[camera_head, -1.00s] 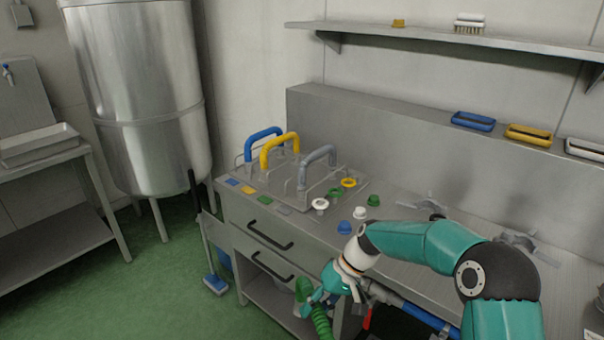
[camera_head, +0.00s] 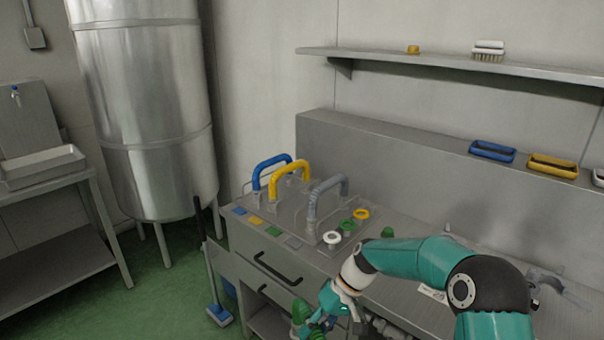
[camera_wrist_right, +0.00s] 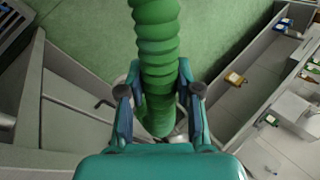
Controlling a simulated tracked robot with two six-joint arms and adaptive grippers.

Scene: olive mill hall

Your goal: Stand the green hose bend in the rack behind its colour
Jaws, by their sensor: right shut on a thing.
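The green hose bend (camera_wrist_right: 157,45) is ribbed and held between the fingers of my right gripper (camera_wrist_right: 160,92) in the right wrist view. In the head view the bend (camera_head: 299,310) shows partly at the bottom edge, beside my right gripper (camera_head: 324,322), in front of the bench drawers and below the bench top. The rack (camera_head: 290,222) stands on the bench and holds a blue bend (camera_head: 270,164), a yellow bend (camera_head: 286,172) and a grey bend (camera_head: 325,190). The green colour tag (camera_head: 273,231) lies between the yellow and grey tags, with a gap behind it. My left gripper is out of view.
White, green and yellow flanged pieces (camera_head: 347,225) stand right of the rack. My right arm crosses over the bench's right part. A steel tank (camera_head: 150,110) stands left of the bench, with a blue-headed broom (camera_head: 219,313) between them. Trays (camera_head: 492,151) sit on the ledge.

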